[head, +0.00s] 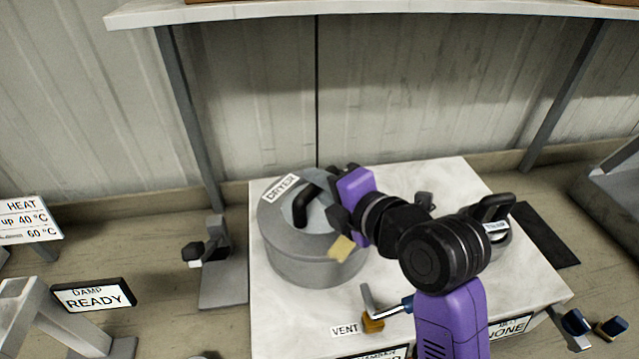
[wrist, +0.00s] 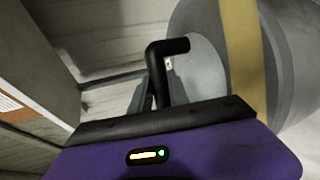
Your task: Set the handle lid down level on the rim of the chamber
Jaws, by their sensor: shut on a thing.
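The chamber (head: 305,267) is a wide grey drum labelled DRYER on the white worktop. The handle lid (head: 289,228), a lighter grey disc with a black arched handle (head: 303,204), is over the chamber top. I cannot tell whether it touches the rim all round or is slightly tilted. My gripper (head: 336,214) is shut on the lid's handle, coming from the right, and hides the lid's right side. In the wrist view the black handle (wrist: 159,75) rises beyond the purple gripper body, with the grey lid (wrist: 205,70) behind it.
A smaller pot with a black handle (head: 492,208) stands on the worktop's right. A grey stand (head: 218,265) is left of the worktop. A shelf (head: 350,8) runs above.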

